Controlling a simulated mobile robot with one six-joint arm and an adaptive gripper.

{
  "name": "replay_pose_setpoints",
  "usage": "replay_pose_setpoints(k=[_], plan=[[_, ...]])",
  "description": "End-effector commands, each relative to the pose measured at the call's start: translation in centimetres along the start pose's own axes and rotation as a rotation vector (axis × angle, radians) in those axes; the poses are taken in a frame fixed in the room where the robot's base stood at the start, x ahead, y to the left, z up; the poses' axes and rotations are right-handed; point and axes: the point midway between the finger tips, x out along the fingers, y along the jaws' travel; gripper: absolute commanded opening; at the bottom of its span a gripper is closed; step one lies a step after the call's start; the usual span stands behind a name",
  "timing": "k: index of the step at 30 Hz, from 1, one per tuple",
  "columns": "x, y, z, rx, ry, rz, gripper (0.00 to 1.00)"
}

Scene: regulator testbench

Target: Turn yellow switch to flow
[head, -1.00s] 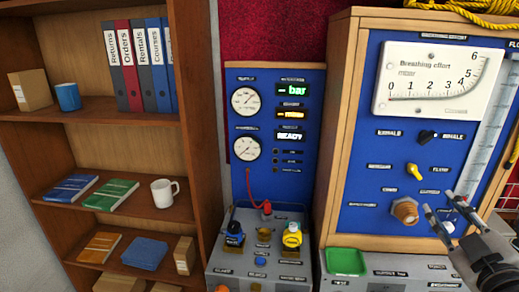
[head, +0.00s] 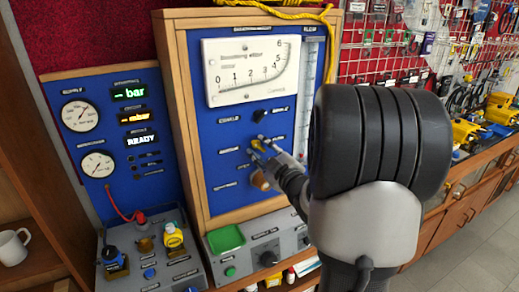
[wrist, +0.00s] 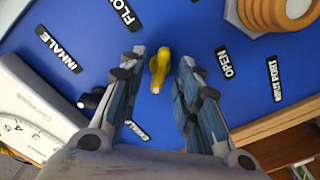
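The yellow switch (wrist: 158,68) is on the blue upright panel. In the wrist view it lies between my two fingers, its lever lengthwise between them. My gripper (wrist: 161,80) is open, with a visible gap to the switch on each side. In the head view my gripper (head: 264,146) is at the panel and partly covers the yellow switch (head: 257,145). A partly cut-off label beginning "FLO" (wrist: 123,11) is at the top of the wrist view. An "OPEN" label (wrist: 226,63) is to the right of the fingers.
A black knob (wrist: 90,100) is close to the left finger. A copper-coloured threaded fitting (wrist: 275,12) is at the upper right. The gauge (head: 250,70) is above, and a grey box with a green tray (head: 226,239) stands below.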

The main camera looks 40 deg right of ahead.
Motion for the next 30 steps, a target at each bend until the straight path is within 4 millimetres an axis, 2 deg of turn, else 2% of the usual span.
replay_pose_setpoints(k=[3,12,26,30], plan=[[0.74,-0.01,-0.07,0.0,0.002,0.0,0.31],[0.88,0.01,-0.05,0.0,0.001,0.0,0.31],[0.86,0.02,-0.05,0.0,0.001,0.0,0.0],[0.86,0.02,-0.05,0.0,0.001,0.0,0.0]])
